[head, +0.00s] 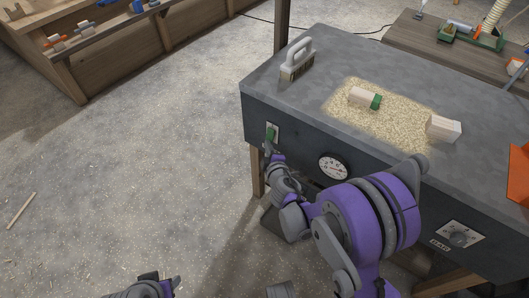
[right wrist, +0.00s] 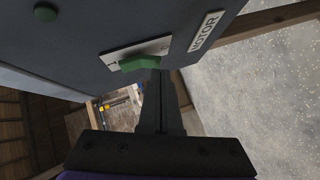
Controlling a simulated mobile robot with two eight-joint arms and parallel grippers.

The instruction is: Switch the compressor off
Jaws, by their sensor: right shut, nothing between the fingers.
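The dark grey bench-like unit (head: 390,85) has a small switch with a green lever (head: 270,133) at the left end of its front face. In the right wrist view the green lever (right wrist: 140,63) lies across a pale plate (right wrist: 112,56) with an "I" mark at its left; the other end's marking is unclear. A label reading MOTOR (right wrist: 206,30) is beside it. My right gripper (head: 268,149) is shut and empty, just below the switch. Its fingertips (right wrist: 160,76) are at the lever's right end; I cannot tell if they touch. A part of my left arm shows at the bottom edge; its fingers are unclear.
A round gauge (head: 333,167) and a dial (head: 459,236) are on the same front face. A stick (head: 21,210) lies on the floor. Floor to the left is mostly clear.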

